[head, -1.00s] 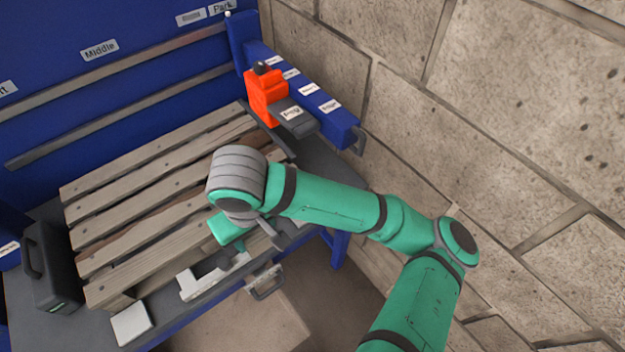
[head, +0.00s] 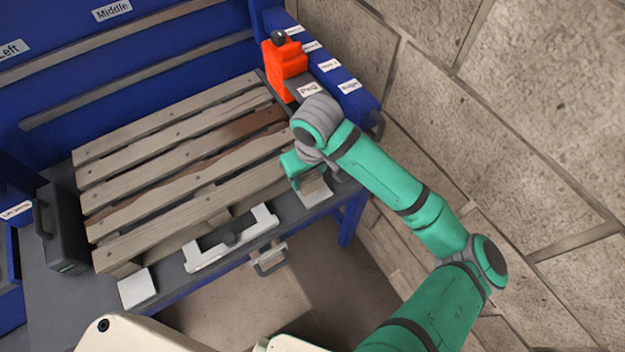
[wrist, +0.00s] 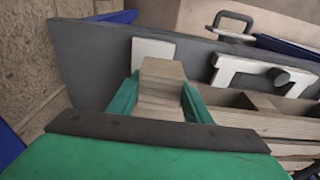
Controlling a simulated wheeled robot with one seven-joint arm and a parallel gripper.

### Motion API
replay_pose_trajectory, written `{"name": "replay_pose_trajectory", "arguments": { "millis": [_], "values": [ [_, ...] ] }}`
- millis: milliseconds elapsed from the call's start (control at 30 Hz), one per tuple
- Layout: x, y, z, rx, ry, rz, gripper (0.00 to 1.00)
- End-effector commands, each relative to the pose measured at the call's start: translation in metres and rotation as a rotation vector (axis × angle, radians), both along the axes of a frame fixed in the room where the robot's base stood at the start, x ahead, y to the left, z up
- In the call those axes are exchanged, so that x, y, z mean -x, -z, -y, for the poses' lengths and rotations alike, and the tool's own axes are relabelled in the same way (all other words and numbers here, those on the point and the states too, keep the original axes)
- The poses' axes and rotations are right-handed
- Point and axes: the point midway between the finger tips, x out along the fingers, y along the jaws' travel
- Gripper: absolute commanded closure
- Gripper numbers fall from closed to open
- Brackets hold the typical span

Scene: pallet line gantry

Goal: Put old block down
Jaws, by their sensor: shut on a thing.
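My gripper (wrist: 157,94) is shut on a wooden block (wrist: 162,72), which sits between its two green fingers in the wrist view. In the head view my gripper (head: 298,168) is at the pallet's right front corner, close to a pale square pad (head: 316,192) on the grey bench. The pad (wrist: 150,47) shows just beyond the block in the wrist view. I cannot tell whether the block touches anything below it. The block is mostly hidden by the gripper in the head view. The slatted wooden pallet (head: 175,158) lies on the bench.
A white notched fixture (head: 215,252) and a second pale pad (head: 137,287) lie along the bench's front edge. A dark case (head: 62,228) stands at left. An orange device (head: 285,68) is behind my arm, by the blue rail. A stone wall (head: 530,130) bounds the right.

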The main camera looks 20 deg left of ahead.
Motion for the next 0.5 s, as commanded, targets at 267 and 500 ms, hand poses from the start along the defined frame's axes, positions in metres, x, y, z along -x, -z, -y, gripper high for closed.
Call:
{"name": "replay_pose_trajectory", "arguments": {
  "millis": [267, 500],
  "values": [
    [-0.015, 0.019, 0.008, 0.001, 0.003, 0.000, 0.82],
    [-0.018, 0.049, 0.007, 0.000, -0.002, 0.000, 0.82]
  ]
}}
